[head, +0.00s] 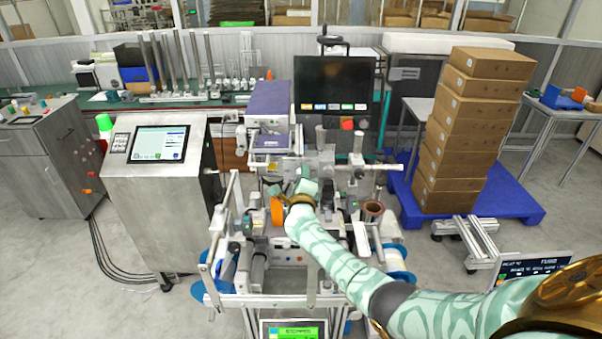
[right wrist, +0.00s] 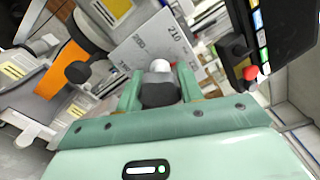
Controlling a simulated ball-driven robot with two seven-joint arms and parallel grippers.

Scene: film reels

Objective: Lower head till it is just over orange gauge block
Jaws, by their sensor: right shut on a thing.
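The orange gauge block (head: 277,211) stands upright in the middle of the machine, just left of my right gripper. An orange face, likely the same block, shows in the right wrist view (right wrist: 62,70). My right gripper (head: 306,187) is at the machine's centre, and its arm comes in from the lower right. In the right wrist view, its fingers are shut on a dark grey knob (right wrist: 160,92) with a pale tip. My gripper mostly hides the knob in the head view. I cannot tell the gap between the machine's head and the block. My left gripper is not in view.
Posts and clamps crowd around my right gripper. A dark screen (head: 334,84) stands behind, with a red button (head: 347,124). A steel cabinet (head: 157,205) is at left. Stacked cartons (head: 462,140) stand on a blue pallet (head: 520,212) at right. A numbered metal plate (right wrist: 150,45) lies beyond the fingers.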

